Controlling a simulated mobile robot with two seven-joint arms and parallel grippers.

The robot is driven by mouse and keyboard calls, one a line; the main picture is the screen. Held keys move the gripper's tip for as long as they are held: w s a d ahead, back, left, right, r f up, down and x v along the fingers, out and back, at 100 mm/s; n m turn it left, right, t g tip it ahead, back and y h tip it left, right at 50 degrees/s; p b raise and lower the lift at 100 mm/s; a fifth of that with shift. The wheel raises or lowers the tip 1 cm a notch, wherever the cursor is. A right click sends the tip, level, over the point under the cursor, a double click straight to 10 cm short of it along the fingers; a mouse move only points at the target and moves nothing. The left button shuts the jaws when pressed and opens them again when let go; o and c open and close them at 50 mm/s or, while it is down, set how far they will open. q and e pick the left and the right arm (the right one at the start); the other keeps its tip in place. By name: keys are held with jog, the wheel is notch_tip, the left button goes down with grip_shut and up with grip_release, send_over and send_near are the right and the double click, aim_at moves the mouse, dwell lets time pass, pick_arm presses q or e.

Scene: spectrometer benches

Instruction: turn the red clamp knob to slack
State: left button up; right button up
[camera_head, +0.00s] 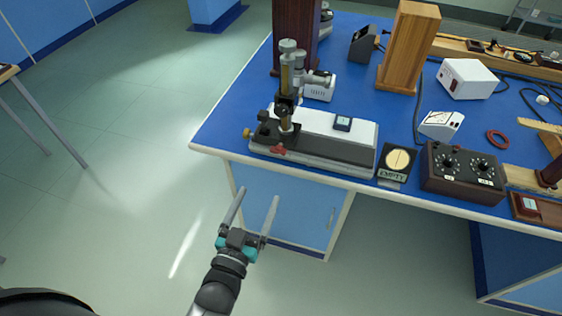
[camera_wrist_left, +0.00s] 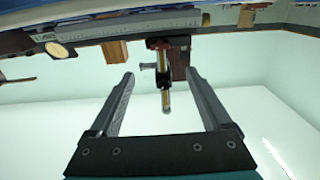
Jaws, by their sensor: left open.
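The red clamp knob (camera_head: 278,150) is small and sits low on the front side of the instrument base (camera_head: 330,148), near its left end. Above it stands an upright brass and grey microscope (camera_head: 287,80), which also shows in the left wrist view (camera_wrist_left: 166,85). My left gripper (camera_head: 258,195) is open and empty, in the air in front of the bench, below and to the left of the knob and clear of it. Its two fingers are spread in the left wrist view (camera_wrist_left: 167,88). I cannot tell the knob's turn position. My right gripper is out of view.
The blue bench top (camera_head: 232,115) has a pale front edge. Right of the base are a dial marked EMPTY (camera_head: 398,161) and a dark box with two knobs (camera_head: 462,170). A wooden block (camera_head: 408,45) stands behind. The floor before the bench is clear.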

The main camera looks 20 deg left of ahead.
pick_arm(q)
send_near(279, 150)
jog(key=w+b, duration=0.2)
jog(key=w, duration=0.7)
jog(key=shift+f, duration=0.4)
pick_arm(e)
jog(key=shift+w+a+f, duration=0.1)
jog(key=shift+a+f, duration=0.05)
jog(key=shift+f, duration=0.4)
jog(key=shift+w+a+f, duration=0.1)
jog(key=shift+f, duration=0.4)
pick_arm(q)
jog(key=shift+c, duration=0.2)
grip_shut()
